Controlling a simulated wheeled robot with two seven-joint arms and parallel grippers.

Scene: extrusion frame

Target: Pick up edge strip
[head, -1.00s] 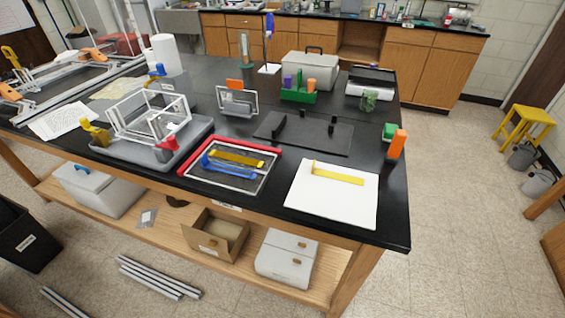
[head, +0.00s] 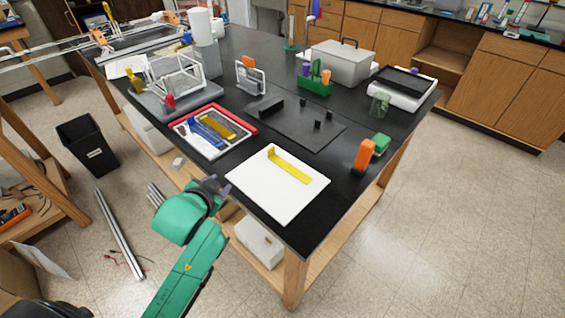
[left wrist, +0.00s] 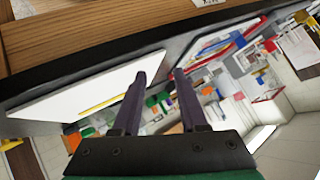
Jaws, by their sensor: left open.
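A yellow L-shaped strip (head: 290,168) lies on a white square board (head: 272,205) near the front corner of the black bench; its short end turns up. In the left wrist view the strip (left wrist: 105,103) shows edge-on over the board (left wrist: 75,85). Another yellow strip (head: 217,124) and a blue one (head: 207,134) lie in a red-edged tray (head: 240,140). Which strip is the edge strip I cannot tell. My left gripper (head: 220,188) is open and empty, just off the board's left corner; its two fingers (left wrist: 160,74) show apart. My right gripper is out of view.
Behind the board lies a dark plate (head: 300,125) with small upright blocks. An orange block (head: 364,156) and a green block (head: 381,143) stand to the right. A clear frame (head: 175,75) sits on a grey tray at the left.

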